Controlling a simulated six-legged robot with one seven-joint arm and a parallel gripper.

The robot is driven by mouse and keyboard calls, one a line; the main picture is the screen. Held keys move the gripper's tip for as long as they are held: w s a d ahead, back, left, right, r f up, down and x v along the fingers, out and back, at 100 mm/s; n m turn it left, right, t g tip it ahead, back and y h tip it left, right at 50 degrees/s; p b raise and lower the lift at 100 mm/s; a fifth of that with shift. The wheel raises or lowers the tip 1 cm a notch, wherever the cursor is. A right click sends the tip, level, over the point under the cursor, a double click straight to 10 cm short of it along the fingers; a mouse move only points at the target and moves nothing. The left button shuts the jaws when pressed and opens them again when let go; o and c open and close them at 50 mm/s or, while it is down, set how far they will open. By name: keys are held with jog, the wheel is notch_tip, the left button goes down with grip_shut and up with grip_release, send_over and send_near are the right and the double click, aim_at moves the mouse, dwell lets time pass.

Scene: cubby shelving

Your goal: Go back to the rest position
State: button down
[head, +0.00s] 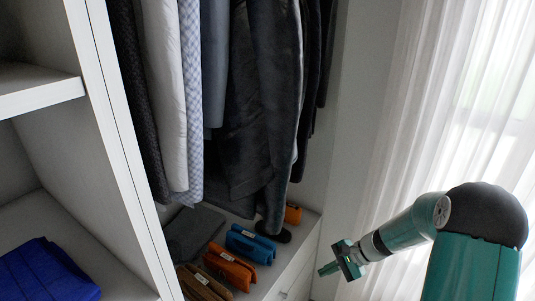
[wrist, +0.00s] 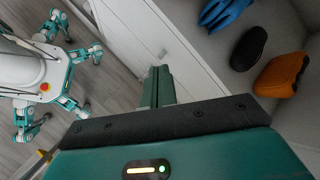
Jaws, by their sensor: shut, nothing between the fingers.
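My gripper (head: 328,270) is at the lower right of the head view, to the right of the cabinet's drawer fronts and apart from them. Its green fingers (wrist: 157,87) show in the middle of the wrist view, pressed together with nothing between them. My green arm reaches in from the right edge of the head view.
Dark and light clothes (head: 250,90) hang in the cabinet. Below them lie a blue item (head: 250,244), an orange item (head: 230,267), a brown item (head: 203,284) and a dark folded cloth (head: 192,232). A blue cloth (head: 45,272) lies at left. White curtains (head: 450,100) hang at right.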

jog(key=s+a+r+n+h, duration=0.1)
jog(key=s+r+n+h, duration=0.15)
jog(key=s+r, duration=0.45)
jog(key=s+a+r+n+h, duration=0.2)
jog(key=s+r+n, duration=0.15)
jog(key=r, duration=0.65)
jog(key=s+r+n+t+h, duration=0.4)
jog(key=s+r+n, duration=0.2)
jog(key=s+r, duration=0.4)
jog(key=shift+s+d+t, duration=0.3)
jog(key=shift+s+d, duration=0.1)
jog(key=shift+s, duration=1.15)
